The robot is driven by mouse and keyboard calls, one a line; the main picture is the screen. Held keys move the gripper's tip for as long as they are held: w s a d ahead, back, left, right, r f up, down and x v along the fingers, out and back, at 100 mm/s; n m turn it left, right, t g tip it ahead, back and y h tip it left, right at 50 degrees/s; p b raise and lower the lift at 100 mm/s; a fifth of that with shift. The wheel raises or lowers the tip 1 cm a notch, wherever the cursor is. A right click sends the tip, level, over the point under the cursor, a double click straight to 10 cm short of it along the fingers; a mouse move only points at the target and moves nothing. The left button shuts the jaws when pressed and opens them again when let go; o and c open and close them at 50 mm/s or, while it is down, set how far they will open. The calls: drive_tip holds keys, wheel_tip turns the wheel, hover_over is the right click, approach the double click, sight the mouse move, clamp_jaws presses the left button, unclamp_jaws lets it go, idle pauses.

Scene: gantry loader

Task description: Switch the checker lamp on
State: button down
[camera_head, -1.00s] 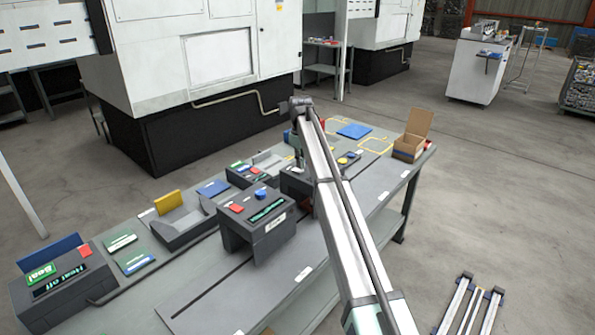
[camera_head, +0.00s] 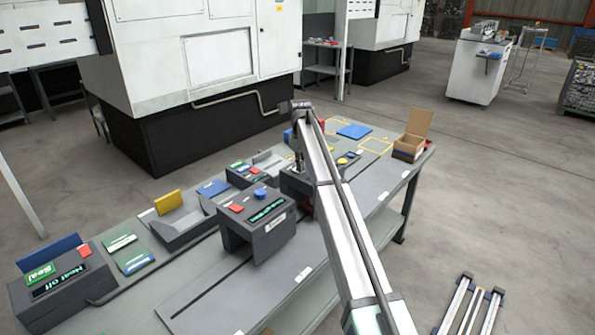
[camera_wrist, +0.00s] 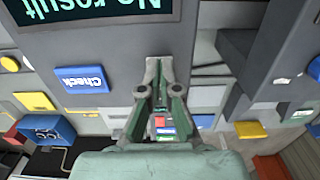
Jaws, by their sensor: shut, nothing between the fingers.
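The checker shows in the wrist view as a grey housing (camera_wrist: 120,45) with a dark display (camera_wrist: 95,10) reading "No result", upside down. A blue button (camera_wrist: 82,79) marked "Check" and a round yellow button (camera_wrist: 10,64) are on it. I cannot tell which part is the lamp. My gripper (camera_wrist: 160,66) is shut and empty, its fingertips in front of the grey housing, to the right of the blue button. I cannot tell whether they touch it. In the head view my arm hides most of the checker; a yellow button (camera_head: 343,160) shows right of the arm.
Left of my arm on the bench stands a grey unit (camera_head: 258,222) with a green-lettered display and a blue knob. Further left are a yellow plate (camera_head: 168,202) and a heat-seal unit (camera_head: 62,290). An open cardboard box (camera_head: 410,147) stands at the bench's far right end.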

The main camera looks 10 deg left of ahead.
drive_tip(key=shift+f, duration=0.2)
drive_tip(key=shift+r+p, duration=1.55)
drive_tip(key=shift+r, duration=1.95)
